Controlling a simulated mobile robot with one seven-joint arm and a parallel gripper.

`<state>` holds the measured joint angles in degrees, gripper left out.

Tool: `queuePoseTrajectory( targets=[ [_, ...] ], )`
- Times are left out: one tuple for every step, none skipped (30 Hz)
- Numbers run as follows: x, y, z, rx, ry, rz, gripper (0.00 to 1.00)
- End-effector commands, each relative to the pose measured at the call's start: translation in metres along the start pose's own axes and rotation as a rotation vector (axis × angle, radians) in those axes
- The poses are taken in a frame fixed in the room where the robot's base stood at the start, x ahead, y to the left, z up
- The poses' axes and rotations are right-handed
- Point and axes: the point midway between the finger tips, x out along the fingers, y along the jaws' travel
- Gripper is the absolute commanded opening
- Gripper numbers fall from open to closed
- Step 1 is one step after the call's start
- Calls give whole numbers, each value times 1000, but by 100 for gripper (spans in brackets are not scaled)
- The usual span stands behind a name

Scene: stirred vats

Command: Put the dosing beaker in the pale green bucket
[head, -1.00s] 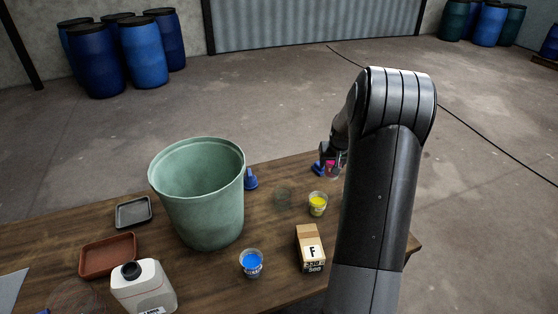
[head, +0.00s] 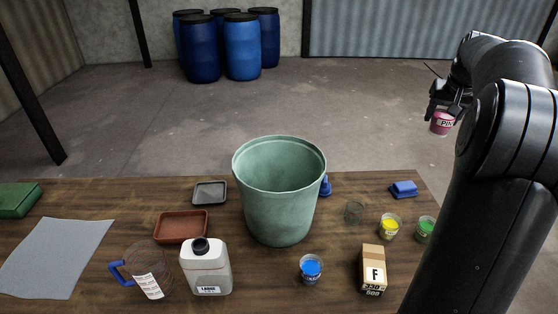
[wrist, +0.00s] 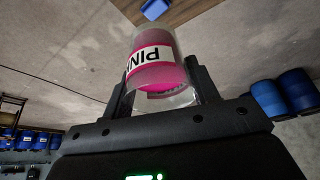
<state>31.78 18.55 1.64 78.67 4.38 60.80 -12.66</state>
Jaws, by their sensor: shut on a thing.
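The pale green bucket (head: 282,210) stands upright on the wooden table in the head view; its floor is hidden. My gripper (head: 441,108) is shut on a small clear beaker with pink contents (head: 441,123), labelled PINK, held in the air beyond the table's far right corner, right of the bucket and apart from it. In the wrist view the pink beaker (wrist: 155,65) sits between the two fingers of my gripper (wrist: 158,85). Similar beakers with blue (head: 311,269), yellow (head: 389,227) and green (head: 425,230) contents stand on the table. I cannot tell by name which is the dosing beaker.
A carton marked F (head: 373,270), a white jug (head: 206,270), a clear pitcher with blue handle (head: 150,275), a brown tray (head: 181,226) and a grey tray (head: 210,192) surround the bucket. A blue item (head: 404,189) lies at the table's far right. Blue drums stand behind.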

Motion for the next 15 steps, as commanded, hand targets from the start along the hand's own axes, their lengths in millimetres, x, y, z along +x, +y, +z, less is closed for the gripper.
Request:
queuePoseTrajectory(
  targets=[
    [1,-10,-2,-26,0,-11,27],
    [2,-16,-2,-42,0,-18,27],
    [3,-24,-3,-63,0,-27,27],
    [4,-29,-4,-80,0,-33,27],
    [4,-35,-4,-95,1,-40,27],
    [5,-46,-5,-124,1,-52,27],
    [6,-53,-6,-145,1,-60,27],
    [7,-61,-6,-165,1,-69,27],
    [8,-72,-7,-197,1,-82,27],
    [8,-82,-7,-224,0,-93,27],
    [9,-92,-7,-252,0,-105,27],
    [10,-107,-7,-291,0,-122,27],
    [10,-120,-7,-327,0,-137,27],
    [10,-132,-6,-360,0,-151,27],
    [11,-151,-5,-413,-1,-174,27]
  ],
)
